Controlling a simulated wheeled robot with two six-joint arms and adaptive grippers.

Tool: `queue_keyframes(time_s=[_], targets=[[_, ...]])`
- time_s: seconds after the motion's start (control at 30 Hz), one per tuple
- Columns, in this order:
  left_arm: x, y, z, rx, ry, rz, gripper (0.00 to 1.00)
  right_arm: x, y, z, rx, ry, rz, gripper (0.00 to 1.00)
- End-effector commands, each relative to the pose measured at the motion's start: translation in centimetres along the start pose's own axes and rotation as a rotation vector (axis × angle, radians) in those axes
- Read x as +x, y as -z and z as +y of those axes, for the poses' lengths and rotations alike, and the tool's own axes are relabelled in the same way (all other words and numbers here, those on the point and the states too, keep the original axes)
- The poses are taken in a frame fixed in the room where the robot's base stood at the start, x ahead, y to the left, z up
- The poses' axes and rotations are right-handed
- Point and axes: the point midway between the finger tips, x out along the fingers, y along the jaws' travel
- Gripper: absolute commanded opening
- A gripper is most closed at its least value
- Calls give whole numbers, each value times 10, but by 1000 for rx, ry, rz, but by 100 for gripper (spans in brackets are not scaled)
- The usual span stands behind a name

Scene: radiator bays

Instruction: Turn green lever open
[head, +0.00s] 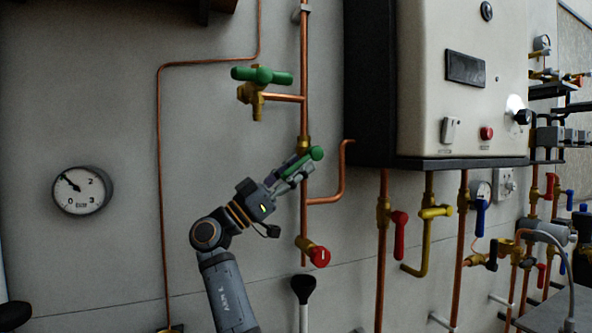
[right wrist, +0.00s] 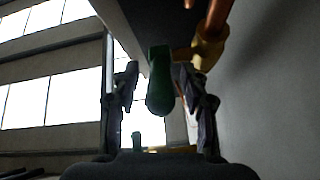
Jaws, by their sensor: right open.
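The green lever (head: 316,153) is on a brass valve (head: 303,143) on the vertical copper pipe in the head view. It points out from the wall and slightly up. My right gripper (head: 296,171) is at the lever, its fingers partly covering the lower part. In the right wrist view, the green lever (right wrist: 160,85) lies between the two open fingers (right wrist: 160,92), with gaps visible on both sides. The brass valve body (right wrist: 208,50) is beyond, to the right. My left gripper is not in view.
A tap with a green handle (head: 262,76) is above left. A red-knobbed valve (head: 318,256) is below on the same pipe. A white boiler (head: 460,80) hangs at the right, over pipes with red, yellow and blue levers. A gauge (head: 82,190) is at the left.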

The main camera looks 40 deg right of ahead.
Motion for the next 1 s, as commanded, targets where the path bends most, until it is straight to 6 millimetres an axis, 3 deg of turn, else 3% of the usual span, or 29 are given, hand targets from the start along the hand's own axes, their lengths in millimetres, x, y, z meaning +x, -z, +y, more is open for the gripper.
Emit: queue_keyframes(time_s=[0.13,0.23,0.5,0.63,0.8,1.0], targets=[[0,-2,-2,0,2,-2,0,-3,0,0,0,1,-1,45],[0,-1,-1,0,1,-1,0,-16,0,-1,-1,4,-1,45],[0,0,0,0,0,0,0,-82,0,-1,-2,5,-1,45],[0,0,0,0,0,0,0,-105,0,-1,-1,3,-1,45],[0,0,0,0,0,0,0,-119,0,0,0,1,-1,45],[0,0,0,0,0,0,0,-121,0,0,0,0,0,45]])
